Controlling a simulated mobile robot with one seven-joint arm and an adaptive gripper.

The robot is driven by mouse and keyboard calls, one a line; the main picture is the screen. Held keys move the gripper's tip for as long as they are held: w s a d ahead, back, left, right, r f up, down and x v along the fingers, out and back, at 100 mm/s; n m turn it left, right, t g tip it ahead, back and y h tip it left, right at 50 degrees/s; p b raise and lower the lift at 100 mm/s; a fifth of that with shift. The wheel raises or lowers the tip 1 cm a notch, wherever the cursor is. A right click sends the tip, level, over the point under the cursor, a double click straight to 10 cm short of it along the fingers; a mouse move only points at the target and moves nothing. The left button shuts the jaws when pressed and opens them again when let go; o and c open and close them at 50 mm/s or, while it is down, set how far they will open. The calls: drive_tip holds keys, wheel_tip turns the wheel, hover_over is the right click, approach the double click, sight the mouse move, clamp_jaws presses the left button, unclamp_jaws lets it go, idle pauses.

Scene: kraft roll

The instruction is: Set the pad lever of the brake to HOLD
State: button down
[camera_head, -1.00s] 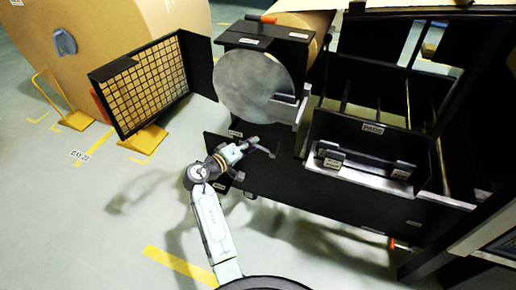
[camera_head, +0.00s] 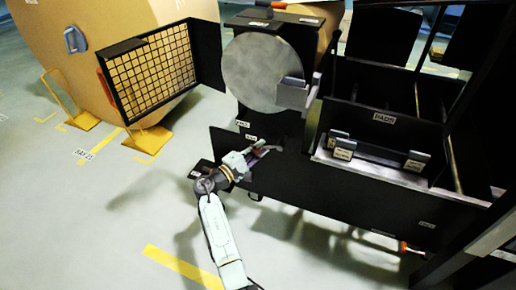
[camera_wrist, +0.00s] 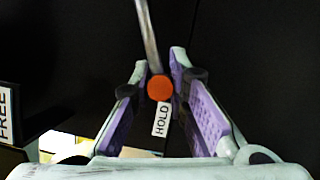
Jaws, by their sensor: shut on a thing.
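The pad lever is a thin metal rod with an orange knob (camera_wrist: 160,88) at its end. In the wrist view the knob lies between the fingers of my gripper (camera_wrist: 159,98), which is shut on it. A white HOLD label (camera_wrist: 161,119) is just below the knob, and a FREE label (camera_wrist: 5,114) is at the left edge. In the head view my gripper (camera_head: 258,152) is at the dark brake stand, below the large grey brake disc (camera_head: 262,75). The lever is too small there to make out clearly.
A framed grid guard (camera_head: 155,75) stands at the left before a large kraft roll (camera_head: 75,20). A PADS rack (camera_head: 384,118) with grey pads is right of the disc. Open floor (camera_head: 60,220) lies to the left.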

drive_tip(key=shift+f, duration=0.15)
idle(0.3)
drive_tip(key=c, duration=1.5)
unclamp_jaws()
wheel_tip(320, 180, up, 10)
drive_tip(key=shift+r, duration=0.25)
drive_tip(key=shift+f, duration=0.25)
drive_tip(key=s+a+r+p, duration=0.1)
drive_tip(key=s+a+p, duration=0.1)
drive_tip(key=s, duration=0.1)
drive_tip(key=s+a+r+p, duration=0.1)
drive_tip(key=s+a, duration=0.1)
drive_tip(key=s, duration=0.1)
drive_tip(key=s+a+r+p, duration=0.1)
drive_tip(key=s+a+p, duration=0.1)
drive_tip(key=s, duration=0.2)
drive_tip(key=shift+a+p, duration=0.25)
drive_tip(key=shift+p, duration=0.1)
